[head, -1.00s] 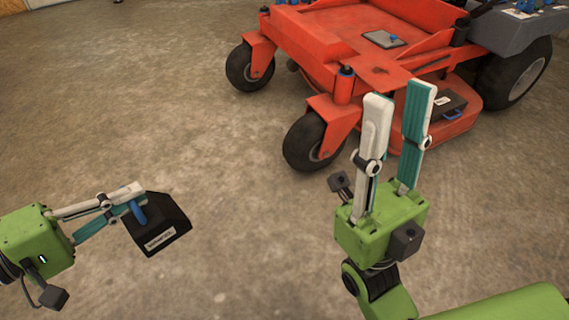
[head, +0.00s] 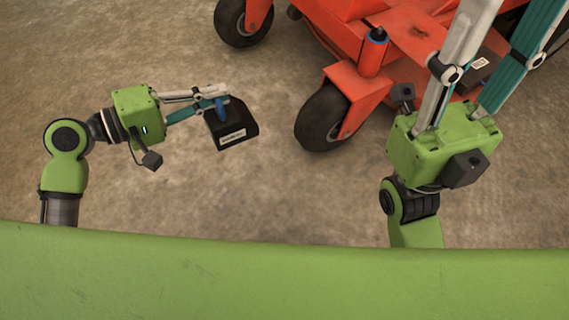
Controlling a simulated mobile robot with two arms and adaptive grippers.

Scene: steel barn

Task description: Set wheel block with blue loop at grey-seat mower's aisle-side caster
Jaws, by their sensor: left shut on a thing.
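My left gripper (head: 217,100) is shut on the blue loop of a black wheel block (head: 234,130) with a white label. The block hangs left of the near front caster (head: 322,118) of the orange-red mower (head: 350,82). A strip of floor shows between block and tyre; the block's height above the floor is hard to tell. The mower's seat is out of view, so its colour cannot be seen. My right gripper (head: 512,30) is open and empty in front of the mower, its fingertips cut off by the top edge.
The other front caster (head: 243,20) is at the top, farther off. A second dark block with a white label (head: 480,64) shows at the mower's deck, partly behind my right gripper's fingers. The concrete floor left of the mower is clear.

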